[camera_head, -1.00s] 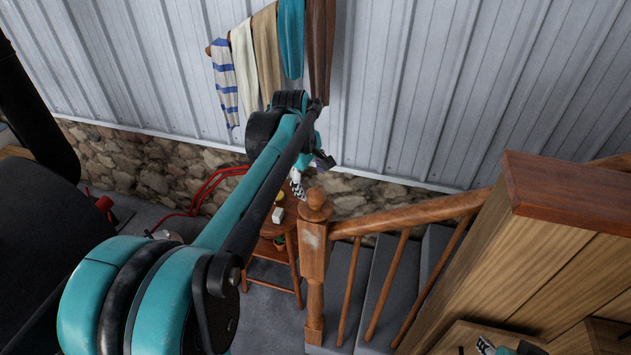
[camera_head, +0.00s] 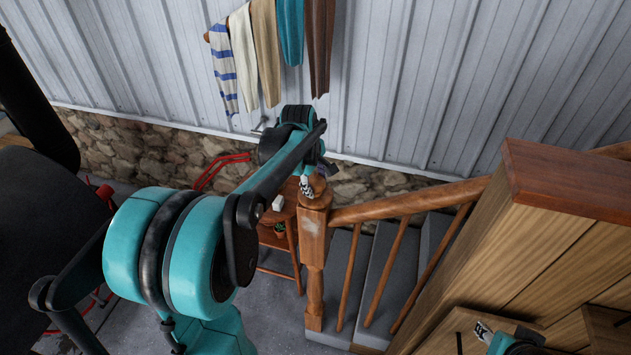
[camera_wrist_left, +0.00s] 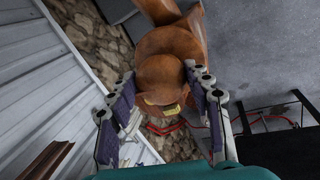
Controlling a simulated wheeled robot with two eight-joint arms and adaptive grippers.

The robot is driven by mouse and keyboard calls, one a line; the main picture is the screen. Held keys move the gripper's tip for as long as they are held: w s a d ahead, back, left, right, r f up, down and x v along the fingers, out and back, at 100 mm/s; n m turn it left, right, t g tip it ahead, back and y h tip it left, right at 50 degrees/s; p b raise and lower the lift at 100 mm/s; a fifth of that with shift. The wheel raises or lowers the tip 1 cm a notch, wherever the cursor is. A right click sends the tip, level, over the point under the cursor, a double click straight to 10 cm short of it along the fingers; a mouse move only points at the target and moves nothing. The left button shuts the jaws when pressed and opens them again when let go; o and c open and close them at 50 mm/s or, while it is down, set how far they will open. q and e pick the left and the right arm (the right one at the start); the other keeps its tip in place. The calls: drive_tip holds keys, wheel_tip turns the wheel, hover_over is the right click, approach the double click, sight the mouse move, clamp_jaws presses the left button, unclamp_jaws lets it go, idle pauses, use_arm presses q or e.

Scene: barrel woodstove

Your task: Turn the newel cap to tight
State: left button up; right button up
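The newel cap (camera_head: 318,186) is a round brown wooden ball on top of the newel post (camera_head: 314,234) at the foot of the stair rail. In the left wrist view the cap (camera_wrist_left: 166,75) fills the space between the two fingers of my left gripper (camera_wrist_left: 160,78). The fingers are spread, one on each side of it; I cannot tell whether the pads touch. In the head view my left gripper (camera_head: 308,184) is at the cap and partly hides it. Part of my right gripper (camera_head: 484,331) shows at the lower right, its fingers unclear.
The handrail (camera_head: 410,203) and balusters run right from the post, over grey steps. A wooden-panelled block (camera_head: 570,185) stands at the right. A small table (camera_head: 280,215) with a plant is behind the post. Cloths hang on the wall above.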

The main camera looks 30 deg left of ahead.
use_arm(q)
drive_tip(key=shift+m, duration=0.3)
drive_tip(key=shift+c, duration=0.2)
drive_tip(key=m+h+b, duration=0.1)
drive_tip(key=m, duration=0.2)
drive_tip(key=shift+a+f, duration=0.1)
drive_tip(key=shift+a, duration=0.05)
drive_tip(key=m+g+h+b, duration=0.1)
drive_tip(key=m, duration=0.4)
drive_tip(key=shift+a, duration=0.1)
drive_tip(key=m+g, duration=0.1)
drive_tip(key=m, duration=0.3)
drive_tip(key=shift+h+b, duration=0.4)
drive_tip(key=shift+a+m+g, duration=0.15)
drive_tip(key=shift+m+g, duration=0.35)
drive_tip(key=shift+m, duration=1.7)
drive_tip(key=o, duration=1.1)
drive_tip(key=shift+o, duration=0.2)
